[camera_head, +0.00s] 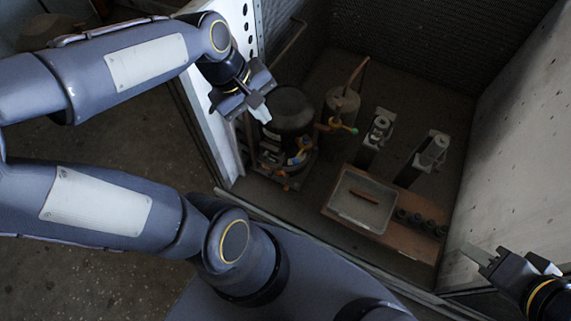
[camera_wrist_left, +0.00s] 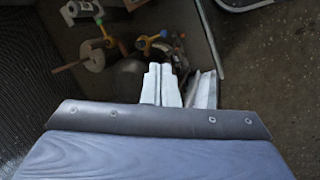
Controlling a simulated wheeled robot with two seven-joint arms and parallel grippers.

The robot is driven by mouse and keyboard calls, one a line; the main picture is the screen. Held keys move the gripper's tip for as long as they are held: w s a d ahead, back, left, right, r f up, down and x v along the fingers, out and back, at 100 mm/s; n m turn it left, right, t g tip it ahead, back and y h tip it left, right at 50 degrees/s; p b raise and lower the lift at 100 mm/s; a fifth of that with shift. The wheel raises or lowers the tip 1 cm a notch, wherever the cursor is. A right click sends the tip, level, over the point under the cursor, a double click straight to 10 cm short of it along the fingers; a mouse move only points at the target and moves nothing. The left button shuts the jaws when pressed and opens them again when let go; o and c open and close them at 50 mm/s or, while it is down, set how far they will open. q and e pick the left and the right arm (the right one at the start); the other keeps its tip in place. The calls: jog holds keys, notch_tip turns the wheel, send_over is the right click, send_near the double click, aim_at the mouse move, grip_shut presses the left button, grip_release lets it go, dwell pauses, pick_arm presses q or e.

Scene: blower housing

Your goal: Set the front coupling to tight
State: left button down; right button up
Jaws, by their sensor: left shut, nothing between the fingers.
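A dark rounded machine (camera_head: 290,108) stands at the left of the housing, with orange and yellow fittings (camera_head: 292,180) low on its front. A yellow fitting with a green end (camera_head: 347,128) sits to its right, and shows in the left wrist view (camera_wrist_left: 105,40). I cannot tell which fitting is the front coupling. My left gripper (camera_head: 262,111) is shut and empty, above the machine's left side in the head view; its pale fingers (camera_wrist_left: 163,85) also show in the left wrist view. My right gripper (camera_head: 479,256) is at the lower right, apart from the machine; its finger gap is unclear.
A grey cylinder (camera_head: 342,105) with a copper-coloured pipe stands behind. Two upright metal units (camera_head: 377,130) (camera_head: 432,153) stand right of it. A brown board (camera_head: 397,232) carries a clear tray (camera_head: 336,198) and several dark cups. A perforated white post (camera_head: 213,130) edges the left; a pale wall (camera_head: 515,150) bounds the right.

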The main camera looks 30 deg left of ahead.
aim_at(298, 156)
pick_arm(q)
jog(key=w+a+f+n+g+b, duration=0.1)
jog(key=w+a+f+n+b, duration=0.1)
jog(key=f+n+b, duration=0.2)
jog(key=w+a+f+n+g+b, duration=0.1)
jog(key=w+a+f+n+b, duration=0.1)
jog(key=f, duration=0.9)
jog(key=w+n+b, duration=0.1)
jog(key=n+b, duration=0.1)
jog(key=shift+w+a+n, duration=0.25)
jog(key=shift+n, duration=0.05)
jog(key=w+d+f+b, duration=0.1)
jog(key=d+f+b, duration=0.4)
jog(key=f, duration=0.5)
jog(key=shift+w+d+f, duration=0.2)
jog(key=shift+w+d, duration=0.05)
jog(key=shift+d, duration=0.3)
